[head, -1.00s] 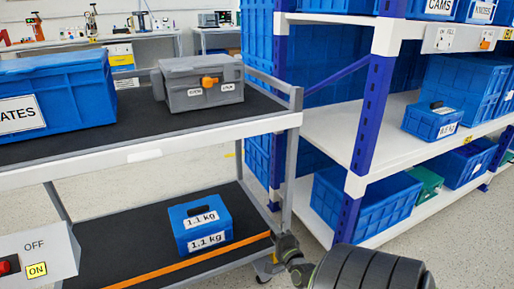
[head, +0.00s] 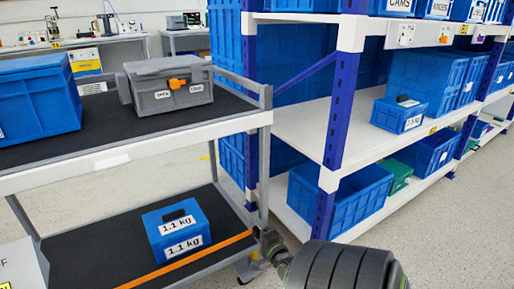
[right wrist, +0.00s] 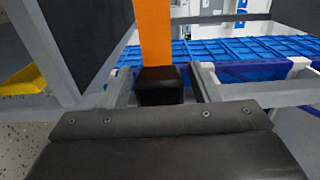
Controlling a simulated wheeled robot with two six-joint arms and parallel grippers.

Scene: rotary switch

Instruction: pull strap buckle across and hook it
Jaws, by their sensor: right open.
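An orange strap (head: 190,261) runs diagonally along the front of the cart's lower shelf (head: 75,262). In the right wrist view the strap (right wrist: 154,38) leads down to a black buckle (right wrist: 160,86). My right gripper (right wrist: 163,76) is open, with one finger on each side of the buckle. I cannot tell whether the fingers touch it. In the head view my right gripper (head: 268,244) is at the strap's right end, beside the cart's corner post, and the buckle is hidden. I cannot make out a hook. My left gripper is out of view.
A blue 1.1 kg box (head: 178,228) stands on the lower shelf behind the strap. A grey box with an orange latch (head: 168,84) and a blue crate (head: 38,98) are on the cart's top. A rack (head: 345,95) with blue bins stands to the right; floor shows between.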

